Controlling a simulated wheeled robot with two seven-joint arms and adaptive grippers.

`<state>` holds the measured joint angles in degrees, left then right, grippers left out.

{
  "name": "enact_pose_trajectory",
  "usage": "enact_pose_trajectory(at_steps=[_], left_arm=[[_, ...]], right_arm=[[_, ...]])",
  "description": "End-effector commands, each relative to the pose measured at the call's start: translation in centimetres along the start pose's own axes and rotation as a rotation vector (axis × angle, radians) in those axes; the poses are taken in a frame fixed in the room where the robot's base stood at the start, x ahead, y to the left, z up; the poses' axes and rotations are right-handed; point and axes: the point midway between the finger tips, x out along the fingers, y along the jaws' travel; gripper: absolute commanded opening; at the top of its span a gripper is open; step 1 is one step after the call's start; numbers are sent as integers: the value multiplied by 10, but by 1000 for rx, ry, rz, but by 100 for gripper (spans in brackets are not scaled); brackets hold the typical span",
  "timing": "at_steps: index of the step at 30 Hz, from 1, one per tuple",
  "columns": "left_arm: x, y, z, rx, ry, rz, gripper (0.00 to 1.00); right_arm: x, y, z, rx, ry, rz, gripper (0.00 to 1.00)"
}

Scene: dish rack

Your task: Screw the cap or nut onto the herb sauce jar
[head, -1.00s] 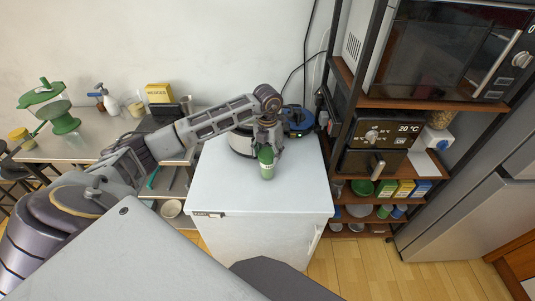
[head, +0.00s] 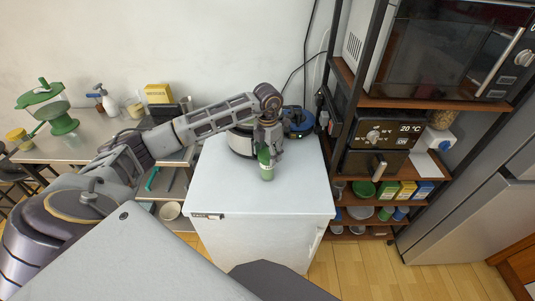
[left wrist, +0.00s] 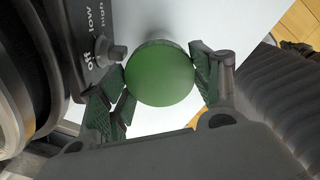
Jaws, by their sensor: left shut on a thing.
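The herb sauce jar (head: 267,172) is a small green jar standing on the white cabinet top in the head view. Its round green cap (left wrist: 160,74) fills the middle of the left wrist view, seen from straight above. My left gripper (head: 268,153) reaches down over the jar from above. Its two dark green finger pads sit on either side of the cap, shut on it. The cap hides most of the jar body in the left wrist view, and whether the cap's threads are engaged cannot be seen. My right gripper is not in view.
A silver and black cooker (head: 241,142) stands just behind the jar; its dial with "off, low, high" shows close to the left finger. A blue round object (head: 299,122) lies beside it. The shelf rack (head: 375,103) rises at the right. The front of the cabinet top (head: 235,190) is clear.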

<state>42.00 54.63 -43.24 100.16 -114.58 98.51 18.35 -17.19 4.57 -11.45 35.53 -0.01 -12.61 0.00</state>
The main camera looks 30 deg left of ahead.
Motion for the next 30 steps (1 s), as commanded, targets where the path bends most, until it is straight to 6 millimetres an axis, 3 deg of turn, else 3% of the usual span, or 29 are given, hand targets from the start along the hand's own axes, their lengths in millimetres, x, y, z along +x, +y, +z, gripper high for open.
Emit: enact_pose_trajectory(at_steps=[13, 30], left_arm=[[3, -1, -1, 261, 3, -2, 35], [2, -1, -1, 330, 2, -1, 35]], right_arm=[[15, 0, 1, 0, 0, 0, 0], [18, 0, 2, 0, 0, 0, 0]])
